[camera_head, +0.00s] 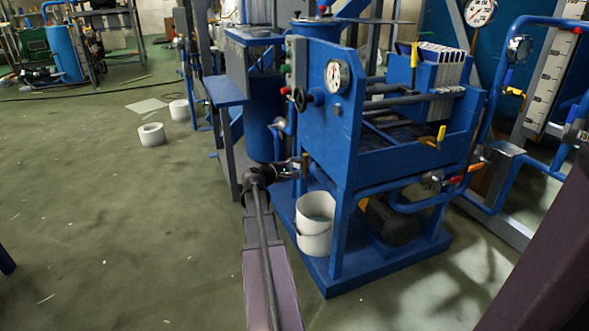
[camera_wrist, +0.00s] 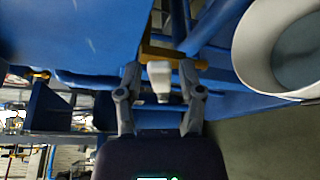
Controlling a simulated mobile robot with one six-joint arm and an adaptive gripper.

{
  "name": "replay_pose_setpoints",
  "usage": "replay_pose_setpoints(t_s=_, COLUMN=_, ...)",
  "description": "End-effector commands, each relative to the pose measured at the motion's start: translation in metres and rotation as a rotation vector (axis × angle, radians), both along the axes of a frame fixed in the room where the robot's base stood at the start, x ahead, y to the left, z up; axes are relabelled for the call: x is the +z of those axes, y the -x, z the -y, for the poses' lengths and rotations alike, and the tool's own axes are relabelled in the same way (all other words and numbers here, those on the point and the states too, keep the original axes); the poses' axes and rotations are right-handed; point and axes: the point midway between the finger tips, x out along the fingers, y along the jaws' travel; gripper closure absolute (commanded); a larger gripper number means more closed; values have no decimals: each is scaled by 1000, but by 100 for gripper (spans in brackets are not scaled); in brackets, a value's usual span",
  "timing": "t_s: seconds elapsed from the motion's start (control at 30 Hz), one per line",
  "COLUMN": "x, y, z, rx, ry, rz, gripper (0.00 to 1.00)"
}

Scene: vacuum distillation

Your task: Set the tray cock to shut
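A cock with a yellow-orange handle (camera_head: 305,165) sits at the lower left corner of the blue filter-press frame, above the white bucket (camera_head: 315,222). I take it to be the tray cock. My gripper (camera_head: 297,167) is at the cock; in the wrist view my gripper (camera_wrist: 159,72) is open, one finger on each side of the pale piece, with gaps visible. I cannot tell whether a fingertip touches the handle.
The bucket's rim (camera_wrist: 244,65) is close on the right in the wrist view. The blue frame (camera_head: 335,150) and its base plate (camera_head: 345,277) surround the cock. Another yellow handle (camera_head: 441,133) is further right. Open green floor (camera_head: 120,240) lies to the left.

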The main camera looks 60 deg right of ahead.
Motion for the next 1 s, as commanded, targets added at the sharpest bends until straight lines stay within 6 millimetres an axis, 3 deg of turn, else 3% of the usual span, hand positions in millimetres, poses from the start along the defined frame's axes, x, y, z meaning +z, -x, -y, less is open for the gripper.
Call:
replay_pose_setpoints(t_s=0.27, x=0, y=3, z=1, rx=-5, ry=0, rz=-1, gripper=40)
replay_pose_setpoints(t_s=0.47, x=2, y=0, z=-2, rx=-9, ry=-5, rz=16, gripper=99)
replay_pose_setpoints(t_s=0.7, x=11, y=-17, z=-16, rx=-39, ry=-30, rz=139, gripper=100)
replay_pose_setpoints(t_s=1.0, x=34, y=-27, z=-11, rx=-214, ry=-14, rz=435, gripper=100)
